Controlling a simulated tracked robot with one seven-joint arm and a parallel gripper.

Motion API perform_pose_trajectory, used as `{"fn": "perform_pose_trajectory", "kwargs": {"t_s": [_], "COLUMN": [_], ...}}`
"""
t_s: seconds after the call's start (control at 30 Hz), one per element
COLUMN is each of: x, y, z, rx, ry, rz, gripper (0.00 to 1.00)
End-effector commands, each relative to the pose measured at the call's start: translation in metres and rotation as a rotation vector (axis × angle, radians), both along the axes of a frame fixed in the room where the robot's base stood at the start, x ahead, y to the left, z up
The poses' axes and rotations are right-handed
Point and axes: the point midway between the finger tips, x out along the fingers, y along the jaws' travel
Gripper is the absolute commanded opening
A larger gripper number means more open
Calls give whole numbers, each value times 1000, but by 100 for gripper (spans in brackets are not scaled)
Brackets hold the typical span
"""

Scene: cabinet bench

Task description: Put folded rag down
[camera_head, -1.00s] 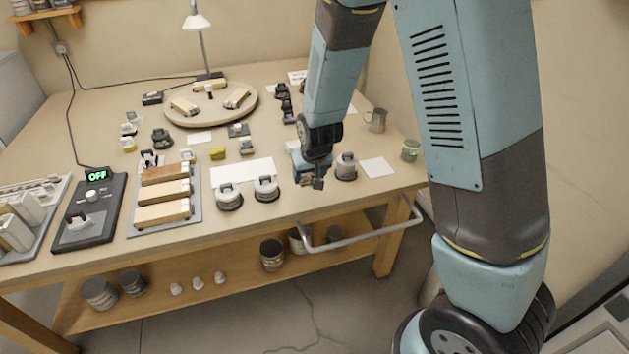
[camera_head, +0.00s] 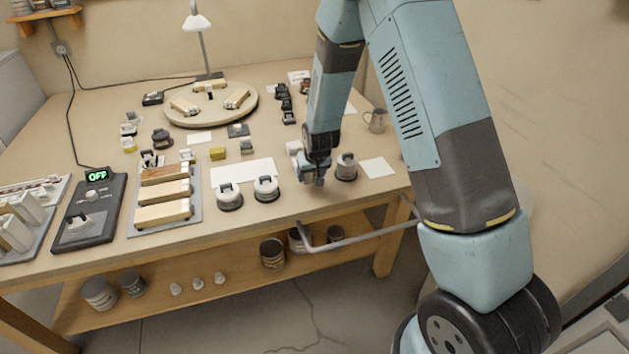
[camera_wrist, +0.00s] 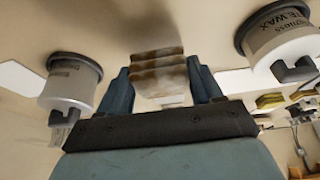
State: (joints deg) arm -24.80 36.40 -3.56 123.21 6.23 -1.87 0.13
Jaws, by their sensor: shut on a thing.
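My gripper (camera_head: 314,178) is low over the front right of the bench, just left of a lidded tin. In the wrist view my gripper (camera_wrist: 160,85) has its two blue fingers on either side of the folded rag (camera_wrist: 158,72). The rag is a small layered bundle, pale with brownish stains, and the fingers are shut on it. In the head view the rag is hidden by the gripper and cannot be made out. I cannot tell whether it touches the bench top.
A lidded tin (camera_head: 346,167) stands close right of the gripper. Two more tins, one (camera_head: 266,189) nearer, stand left, before a long white sheet (camera_head: 243,171). A small white sheet (camera_head: 378,168) lies right, with a metal mug (camera_head: 376,121) behind. A rail (camera_head: 350,240) runs along the front.

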Motion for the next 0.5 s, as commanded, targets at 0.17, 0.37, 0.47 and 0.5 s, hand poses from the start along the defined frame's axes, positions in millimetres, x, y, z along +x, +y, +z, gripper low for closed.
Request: {"fn": "perform_pose_trajectory", "kwargs": {"t_s": [0.17, 0.37, 0.47, 0.5], "x": [1, 1, 1, 1], "y": [-1, -1, -1, -1], "z": [-23, -31, -31, -31], "rx": [-1, 0, 0, 0], "ry": [2, 0, 0, 0], "rz": [0, 0, -1, -1], "gripper": [41, 41, 41, 41]}}
